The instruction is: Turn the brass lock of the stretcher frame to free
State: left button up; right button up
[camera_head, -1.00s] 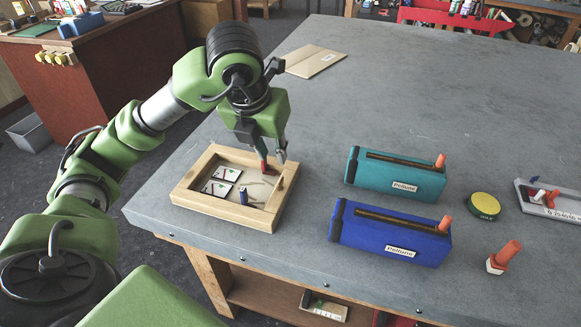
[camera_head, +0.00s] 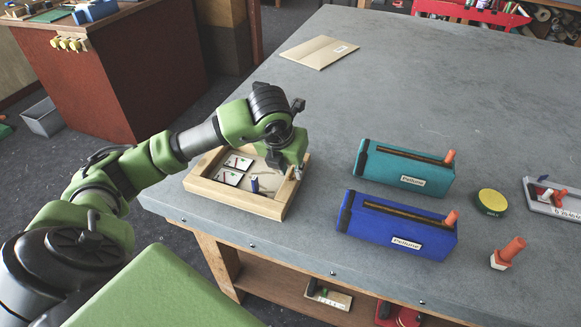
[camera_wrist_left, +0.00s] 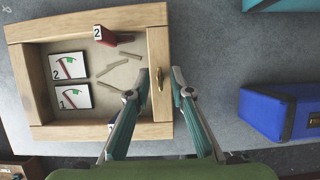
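The wooden stretcher frame (camera_head: 236,200) lies flat near the table's front left edge; it also shows in the left wrist view (camera_wrist_left: 85,134). The small brass lock (camera_wrist_left: 160,79) sits on top of its right rail, lengthwise along the rail. My left gripper (camera_wrist_left: 160,73) is open in the left wrist view, with one fingertip on each side of the lock and no clear contact. In the head view the left gripper (camera_head: 297,172) is low over the right rail, and the arm largely hides the lock. My right gripper is not in view.
Inside the frame are two picture cards (camera_wrist_left: 69,66), a red-handled tool (camera_wrist_left: 113,37), a blue tool (camera_head: 254,184) and loose strips. A teal box (camera_head: 405,170) and a blue box (camera_head: 395,227) stand to the right. Bare table lies between them and the frame.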

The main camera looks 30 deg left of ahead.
pick_arm(q)
grip_shut()
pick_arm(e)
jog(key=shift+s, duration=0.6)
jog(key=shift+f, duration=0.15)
